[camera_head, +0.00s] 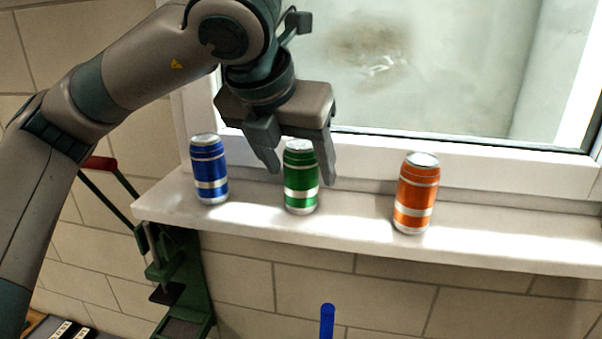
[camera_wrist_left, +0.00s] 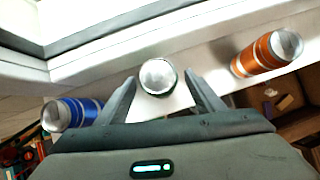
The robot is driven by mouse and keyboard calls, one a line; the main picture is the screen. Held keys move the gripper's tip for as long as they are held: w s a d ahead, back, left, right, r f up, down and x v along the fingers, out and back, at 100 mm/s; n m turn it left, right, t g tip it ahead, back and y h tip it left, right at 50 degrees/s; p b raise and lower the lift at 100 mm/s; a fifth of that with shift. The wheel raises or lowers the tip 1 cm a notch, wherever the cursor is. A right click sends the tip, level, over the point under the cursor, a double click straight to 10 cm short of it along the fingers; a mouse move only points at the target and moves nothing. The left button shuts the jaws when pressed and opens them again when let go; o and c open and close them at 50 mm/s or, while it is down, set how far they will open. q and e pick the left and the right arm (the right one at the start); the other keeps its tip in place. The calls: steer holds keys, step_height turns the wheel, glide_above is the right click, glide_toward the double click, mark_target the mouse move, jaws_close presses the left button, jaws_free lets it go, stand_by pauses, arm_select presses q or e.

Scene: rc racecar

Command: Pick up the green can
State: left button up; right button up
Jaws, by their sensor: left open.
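The green can (camera_head: 301,178) stands upright on the white windowsill, between a blue can (camera_head: 209,170) and an orange can (camera_head: 416,194). My left gripper (camera_head: 302,178) is open above and around the top of the green can, one finger on its left and one at its upper right. In the left wrist view the round silver top of the green can (camera_wrist_left: 158,76) shows just ahead of and between the two spread fingertips (camera_wrist_left: 161,80). I cannot tell whether either finger touches it. My right gripper is not in view.
The blue can also shows at the left in the wrist view (camera_wrist_left: 72,113), and the orange can at the right (camera_wrist_left: 266,53). The windowsill (camera_head: 500,243) is narrow, with the window frame (camera_head: 460,160) behind it. A green clamp-like tool (camera_head: 180,270) stands below its left end.

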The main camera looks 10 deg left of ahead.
mark_target(298, 195)
arm_select(q)
steer(key=c, duration=1.1)
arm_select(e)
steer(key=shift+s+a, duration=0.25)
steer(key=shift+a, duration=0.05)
arm_select(q)
steer(key=shift+r, duration=0.15)
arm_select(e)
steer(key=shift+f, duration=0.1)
